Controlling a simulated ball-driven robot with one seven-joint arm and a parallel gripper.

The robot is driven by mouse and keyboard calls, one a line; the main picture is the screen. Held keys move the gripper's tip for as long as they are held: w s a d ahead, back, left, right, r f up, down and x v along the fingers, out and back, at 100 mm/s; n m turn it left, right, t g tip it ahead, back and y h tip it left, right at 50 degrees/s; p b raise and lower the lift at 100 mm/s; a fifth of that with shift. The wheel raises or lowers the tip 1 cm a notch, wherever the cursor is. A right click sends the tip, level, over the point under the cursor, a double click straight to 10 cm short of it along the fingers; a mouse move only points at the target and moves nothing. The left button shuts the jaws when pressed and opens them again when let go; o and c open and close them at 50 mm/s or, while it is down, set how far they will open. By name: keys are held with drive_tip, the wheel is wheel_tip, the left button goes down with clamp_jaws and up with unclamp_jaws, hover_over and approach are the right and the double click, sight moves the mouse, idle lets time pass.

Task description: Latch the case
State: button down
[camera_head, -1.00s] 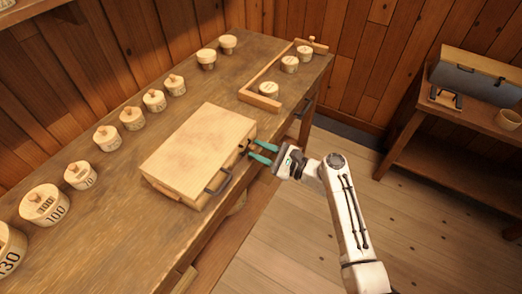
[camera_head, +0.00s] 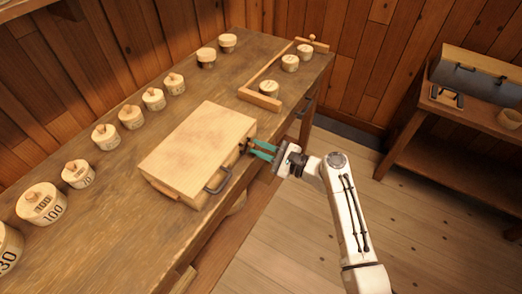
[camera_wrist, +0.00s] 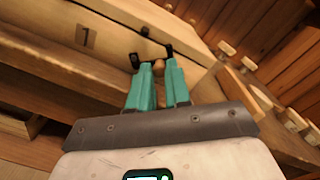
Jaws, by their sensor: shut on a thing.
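The case (camera_head: 200,148) is a pale wooden box lying flat on the workbench with its lid down. A dark handle (camera_head: 219,181) sits on its front side. My gripper (camera_head: 250,148) is at the right end of the case's front, its two green fingers close together. Dark latch fittings (camera_wrist: 135,60) show beside the fingertips. The fingers partly hide the knob, and whether the latch is fastened cannot be told.
Several lidded, numbered round wooden pots (camera_head: 131,118) stand in a row along the back of the bench (camera_head: 110,205). A wooden frame piece (camera_head: 262,101) and small pots lie beyond the case.

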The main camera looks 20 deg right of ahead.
drive_tip(key=n+b, duration=0.2)
drive_tip(key=n, duration=0.1)
drive_tip(key=r+n+b, duration=0.1)
drive_tip(key=n, duration=0.1)
drive_tip(key=shift+s+a, duration=0.25)
drive_tip(key=shift+a, duration=0.05)
drive_tip(key=shift+s+a+r+n+b, duration=0.1)
drive_tip(key=shift+a+r+n+b, duration=0.05)
drive_tip(key=shift+n+b, duration=0.6)
drive_tip(key=shift+s+a+r+n+b, duration=0.2)
drive_tip(key=shift+n+b, duration=0.35)
drive_tip(key=shift+n, duration=0.45)
drive_tip(key=shift+s+a+r+n+b, duration=0.1)
drive_tip(key=shift+r+n+b, duration=0.05)
drive_tip(key=shift+n+b, duration=0.6)
drive_tip(key=c, duration=1.1)
unclamp_jaws()
drive_tip(key=shift+r, duration=0.1)
drive_tip(key=shift+o, duration=0.2)
drive_tip(key=v, duration=1)
drive_tip(key=shift+s+d+b, duration=0.25)
drive_tip(key=shift+d+b, duration=0.05)
drive_tip(key=shift+b, duration=0.15)
